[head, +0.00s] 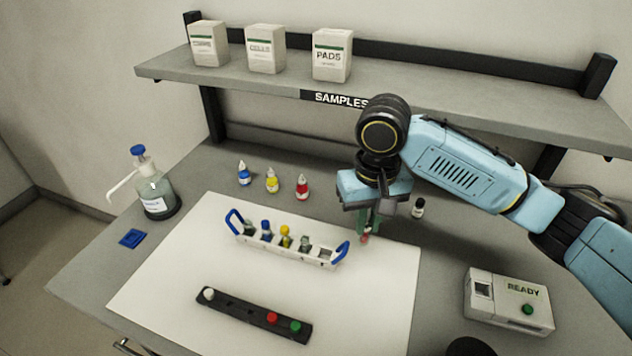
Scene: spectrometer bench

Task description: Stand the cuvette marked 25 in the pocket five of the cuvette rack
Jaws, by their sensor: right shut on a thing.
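The cuvette rack (288,253) is a white holder with blue end handles on the white mat. A blue-topped cuvette (266,231) and a yellow-topped cuvette (285,237) stand in it. Greyish pieces show in its left-end pocket and just right of the yellow one. The right-end pocket (325,254) looks empty. My right gripper (369,228) points down behind and right of the rack. It is shut on a small cuvette (365,239) with a reddish part, mostly hidden by the fingers. No number is readable. My left gripper is out of view.
A black strip (240,306) with white, red and green caps lies in front. Dropper bottles (272,181) stand behind the rack, a dark-capped vial (418,208) right of the gripper. A READY box (508,301) sits right, a pump bottle (155,190) left. A shelf (400,104) overhangs the back.

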